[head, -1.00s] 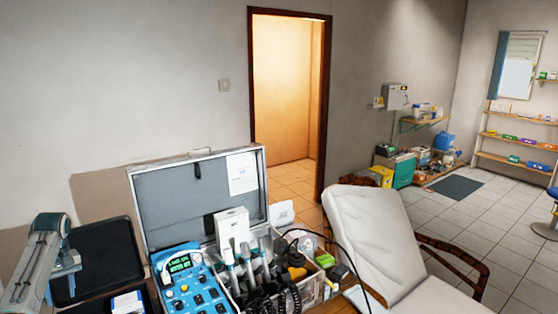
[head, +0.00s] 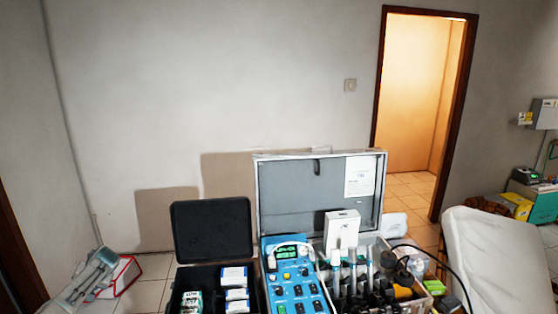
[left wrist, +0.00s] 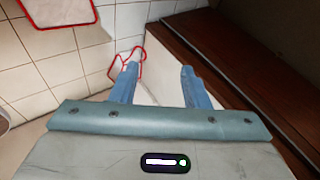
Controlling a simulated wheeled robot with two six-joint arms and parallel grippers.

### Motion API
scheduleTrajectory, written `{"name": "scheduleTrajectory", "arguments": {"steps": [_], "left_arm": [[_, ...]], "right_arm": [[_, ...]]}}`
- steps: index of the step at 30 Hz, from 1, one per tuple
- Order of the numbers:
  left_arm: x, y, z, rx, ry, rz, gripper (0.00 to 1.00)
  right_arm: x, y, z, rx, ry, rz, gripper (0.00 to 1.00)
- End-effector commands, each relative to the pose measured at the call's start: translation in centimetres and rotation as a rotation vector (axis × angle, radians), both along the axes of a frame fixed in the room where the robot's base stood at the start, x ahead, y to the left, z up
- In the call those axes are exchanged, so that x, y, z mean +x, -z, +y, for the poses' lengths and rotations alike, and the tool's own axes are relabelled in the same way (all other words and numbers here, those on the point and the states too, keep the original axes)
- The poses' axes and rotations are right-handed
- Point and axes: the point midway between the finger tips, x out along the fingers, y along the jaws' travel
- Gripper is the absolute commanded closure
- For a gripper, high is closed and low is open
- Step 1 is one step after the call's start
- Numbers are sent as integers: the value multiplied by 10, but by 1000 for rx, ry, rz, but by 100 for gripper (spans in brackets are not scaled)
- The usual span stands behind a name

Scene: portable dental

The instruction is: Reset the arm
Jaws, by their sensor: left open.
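My left arm enters the head view at the lower left, with the left gripper (head: 92,272) over the tiled floor, left of the open cases. In the left wrist view the left gripper (left wrist: 158,75) shows two blue fingers spread apart with nothing between them. A red-edged outline lies on the floor beyond the fingertips. My right gripper is in neither view.
A black case (head: 211,229) with small boxes stands open beside a grey case (head: 285,207) holding a blue control unit (head: 292,290) and several handpieces. A white reclining chair (head: 490,255) is at the right. A dark brown wooden surface (left wrist: 245,75) lies right of the gripper.

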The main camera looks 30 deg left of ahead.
Motion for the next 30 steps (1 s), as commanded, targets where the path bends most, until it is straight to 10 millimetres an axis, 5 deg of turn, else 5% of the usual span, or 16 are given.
{"name": "scheduleTrajectory", "arguments": {"steps": [1,6,18,26,30], "left_arm": [[-25,24,11,30,72,51,58],[-93,80,37,109,352,187,58],[-221,141,49,139,849,408,58],[-246,234,-32,8,839,343,58],[-264,291,-96,-84,824,302,58]], "right_arm": [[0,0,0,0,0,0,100],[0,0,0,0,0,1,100],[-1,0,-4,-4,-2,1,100],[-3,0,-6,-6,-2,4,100],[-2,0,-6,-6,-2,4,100]]}}
